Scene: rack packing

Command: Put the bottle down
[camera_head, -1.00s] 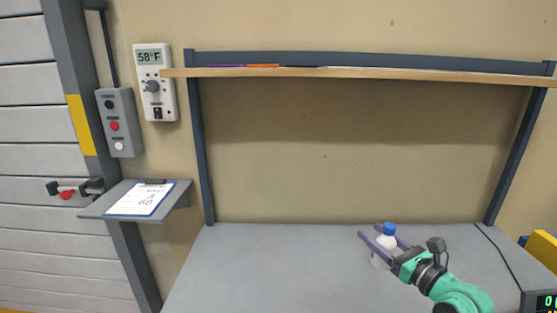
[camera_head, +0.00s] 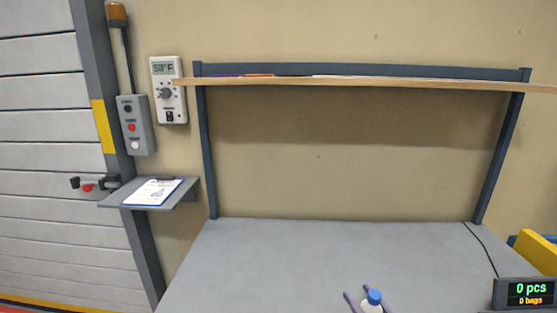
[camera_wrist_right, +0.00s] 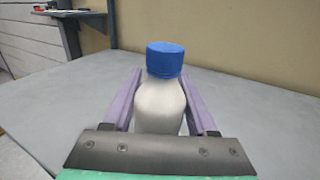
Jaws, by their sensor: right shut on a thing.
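A white bottle with a blue cap (camera_head: 374,297) is at the bottom edge of the head view, between the purple fingers of my right gripper (camera_head: 356,298). In the right wrist view the bottle (camera_wrist_right: 160,105) stands upright between the two fingers of the right gripper (camera_wrist_right: 160,95), which is shut on it. The bottle's base is hidden behind the gripper's palm, so I cannot tell whether it touches the grey table (camera_head: 300,255). My left gripper is not in view.
The table's middle and back are clear. A wooden shelf (camera_head: 350,84) spans above it on dark posts. A display reading 0 pcs (camera_head: 528,293) and a yellow object (camera_head: 535,248) are at the right. A clipboard (camera_head: 153,191) lies on a small wall shelf.

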